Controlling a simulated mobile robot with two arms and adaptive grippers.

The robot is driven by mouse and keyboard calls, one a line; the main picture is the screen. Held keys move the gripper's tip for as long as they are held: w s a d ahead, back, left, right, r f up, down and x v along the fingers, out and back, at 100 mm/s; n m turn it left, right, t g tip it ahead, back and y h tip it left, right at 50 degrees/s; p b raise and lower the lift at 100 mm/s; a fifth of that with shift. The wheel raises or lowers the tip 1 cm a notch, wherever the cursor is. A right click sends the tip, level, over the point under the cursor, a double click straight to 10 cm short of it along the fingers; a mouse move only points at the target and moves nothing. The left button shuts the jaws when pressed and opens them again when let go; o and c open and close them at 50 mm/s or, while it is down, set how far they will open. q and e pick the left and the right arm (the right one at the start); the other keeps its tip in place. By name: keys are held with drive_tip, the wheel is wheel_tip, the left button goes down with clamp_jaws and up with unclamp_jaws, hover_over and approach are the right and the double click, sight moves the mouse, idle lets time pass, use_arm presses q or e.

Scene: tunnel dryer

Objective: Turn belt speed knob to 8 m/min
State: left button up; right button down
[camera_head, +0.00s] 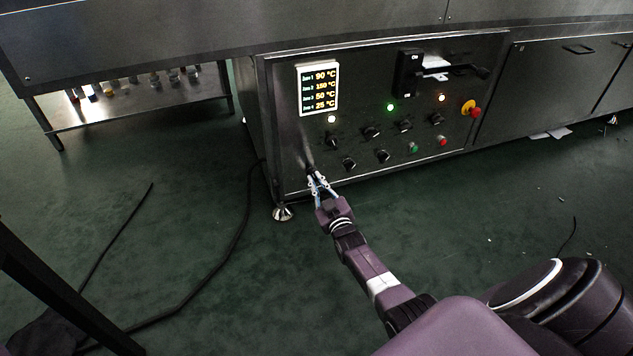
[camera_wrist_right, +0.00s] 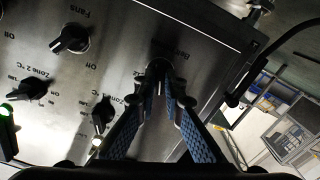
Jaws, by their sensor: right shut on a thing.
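The belt speed knob (camera_head: 310,168) is a small black knob at the lower left of the steel control panel. In the right wrist view the knob (camera_wrist_right: 158,70) sits between my blue-padded fingertips, beside a partly hidden label whose start reads like "Belt". My right gripper (camera_head: 314,177) is shut on this knob, reaching up from below; it also fills the lower middle of the right wrist view (camera_wrist_right: 158,92). The knob's pointer and scale are largely hidden, so its setting cannot be read. My left gripper is not in view.
Other black knobs, such as the Fans knob (camera_wrist_right: 70,39), sit close by on the panel (camera_head: 290,140). A display (camera_head: 318,89) shows zone temperatures. A red emergency stop (camera_head: 474,112) is at the right. A black cable (camera_head: 228,245) lies on the green floor.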

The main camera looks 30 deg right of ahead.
drive_tip(key=c, duration=2)
unclamp_jaws()
drive_tip(key=shift+s, duration=0.15)
drive_tip(key=v, duration=1.2)
drive_tip(key=shift+f, duration=0.1)
